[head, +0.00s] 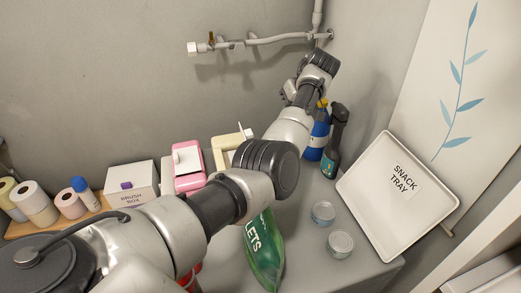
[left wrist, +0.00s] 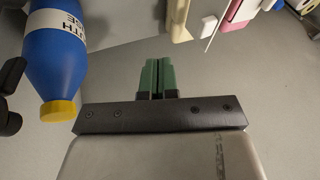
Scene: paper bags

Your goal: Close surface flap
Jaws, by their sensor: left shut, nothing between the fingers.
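No surface flap can be made out for certain. A white tilted panel with a raised rim, lettered SNACK TRAY (head: 375,200), stands at the right of the head view. My left arm crosses the head view from the lower left to the wall, its end below the pipe. Its fingers are hidden there. In the left wrist view my left gripper (left wrist: 158,66) shows green fingers shut together with nothing between them. A blue bottle with a yellow cap (left wrist: 62,50) is beside it at the left, apart from the fingers; it also shows in the head view (head: 318,140). My right gripper is not in view.
A dark spray bottle (head: 334,145) stands by the blue one. Two tins (head: 323,212) and a green bag (head: 265,255) are on the grey surface. A brush box (head: 132,185), pink box (head: 184,167) and rolls (head: 38,205) line the left. A pipe (head: 262,40) runs above.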

